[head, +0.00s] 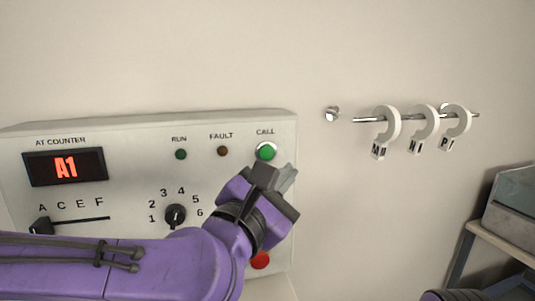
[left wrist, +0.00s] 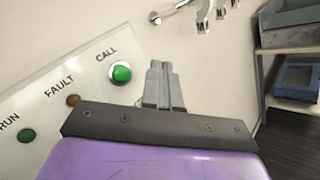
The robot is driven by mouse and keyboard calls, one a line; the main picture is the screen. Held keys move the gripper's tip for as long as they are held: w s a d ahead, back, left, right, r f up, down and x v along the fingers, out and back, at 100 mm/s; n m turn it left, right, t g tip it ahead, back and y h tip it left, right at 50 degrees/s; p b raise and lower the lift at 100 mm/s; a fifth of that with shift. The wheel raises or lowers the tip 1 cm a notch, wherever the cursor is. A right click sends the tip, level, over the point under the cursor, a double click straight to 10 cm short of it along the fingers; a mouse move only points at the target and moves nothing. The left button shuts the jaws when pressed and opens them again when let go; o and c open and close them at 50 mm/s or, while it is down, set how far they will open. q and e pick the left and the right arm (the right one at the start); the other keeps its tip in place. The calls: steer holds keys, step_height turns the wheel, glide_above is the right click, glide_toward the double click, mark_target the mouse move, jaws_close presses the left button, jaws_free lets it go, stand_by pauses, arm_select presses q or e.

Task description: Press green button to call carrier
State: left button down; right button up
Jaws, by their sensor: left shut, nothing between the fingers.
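The green CALL button (head: 266,151) sits at the upper right of a pale control panel (head: 120,124). It also shows in the left wrist view (left wrist: 121,74), left of my fingers. My left gripper (head: 287,176) is shut and empty, just below and right of the button in the head view. In the left wrist view its closed fingertips (left wrist: 159,68) point toward the wall beside the panel's edge. The fingers look apart from the button. My right gripper is not in view.
The panel also has a RUN lamp (head: 181,154), a FAULT lamp (head: 222,151), a numbered dial (head: 175,215), a lettered slider (head: 41,226) and a partly hidden red button (head: 260,261). A rail (head: 363,119) with labelled hooks is on the wall. Shelving (head: 490,238) stands at right.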

mark_target(267, 160)
arm_select(q)
steer(key=shift+w+a+f+p, duration=0.15)
steer(key=shift+w+a, duration=0.3)
steer(key=shift+w, duration=0.85)
steer(key=shift+w+a+r+p, duration=0.1)
steer(key=shift+w+a, duration=0.3)
steer(key=shift+w, duration=0.95)
steer(key=shift+w+a+f+p, duration=0.15)
steer(key=shift+w+a, duration=0.3)
steer(key=shift+w, duration=0.85)
steer(key=shift+w+r, duration=0.1)
steer(key=shift+w+a, duration=0.1)
steer(key=shift+w, duration=0.2)
